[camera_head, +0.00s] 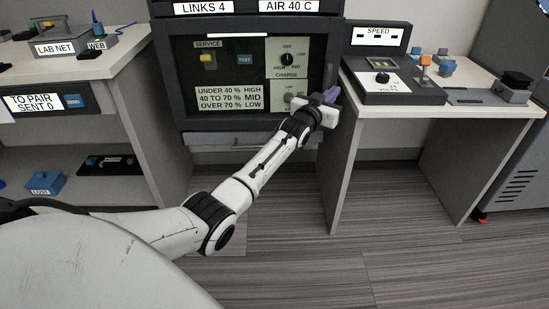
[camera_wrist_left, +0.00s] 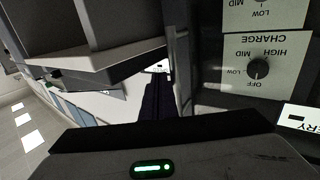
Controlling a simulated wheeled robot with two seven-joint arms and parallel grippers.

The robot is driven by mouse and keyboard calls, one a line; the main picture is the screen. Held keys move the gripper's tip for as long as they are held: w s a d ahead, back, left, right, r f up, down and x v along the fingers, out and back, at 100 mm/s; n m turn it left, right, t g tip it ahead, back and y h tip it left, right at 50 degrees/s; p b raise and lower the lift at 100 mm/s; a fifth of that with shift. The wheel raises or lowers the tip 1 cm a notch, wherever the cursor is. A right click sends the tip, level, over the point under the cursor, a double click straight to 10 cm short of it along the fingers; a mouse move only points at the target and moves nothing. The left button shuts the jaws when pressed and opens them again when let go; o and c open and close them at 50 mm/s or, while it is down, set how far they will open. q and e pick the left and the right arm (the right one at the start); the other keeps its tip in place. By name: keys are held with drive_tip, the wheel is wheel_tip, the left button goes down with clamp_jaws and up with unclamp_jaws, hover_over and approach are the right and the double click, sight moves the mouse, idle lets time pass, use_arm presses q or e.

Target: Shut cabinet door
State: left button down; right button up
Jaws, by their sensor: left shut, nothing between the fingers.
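The cabinet (camera_head: 166,55) is a dark grey unit in the middle of the head view, with a panel of labels, a yellow button and dials facing me. I cannot make out a separate door leaf or tell how far it stands open. My right gripper is not in view.
A desk (camera_head: 500,109) with a SPEED box (camera_head: 385,85) stands close on the right of the cabinet. A shelf unit (camera_head: 112,68) with the LAB NET box (camera_head: 62,48) stands on the left. A grey drawer-like bar (camera_head: 225,139) runs under the cabinet. Floor in front is clear.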

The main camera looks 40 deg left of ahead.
use_arm(q)
drive_tip(key=s+d+p, duration=0.6)
drive_tip(key=s+d, duration=0.2)
drive_tip(key=d, duration=0.3)
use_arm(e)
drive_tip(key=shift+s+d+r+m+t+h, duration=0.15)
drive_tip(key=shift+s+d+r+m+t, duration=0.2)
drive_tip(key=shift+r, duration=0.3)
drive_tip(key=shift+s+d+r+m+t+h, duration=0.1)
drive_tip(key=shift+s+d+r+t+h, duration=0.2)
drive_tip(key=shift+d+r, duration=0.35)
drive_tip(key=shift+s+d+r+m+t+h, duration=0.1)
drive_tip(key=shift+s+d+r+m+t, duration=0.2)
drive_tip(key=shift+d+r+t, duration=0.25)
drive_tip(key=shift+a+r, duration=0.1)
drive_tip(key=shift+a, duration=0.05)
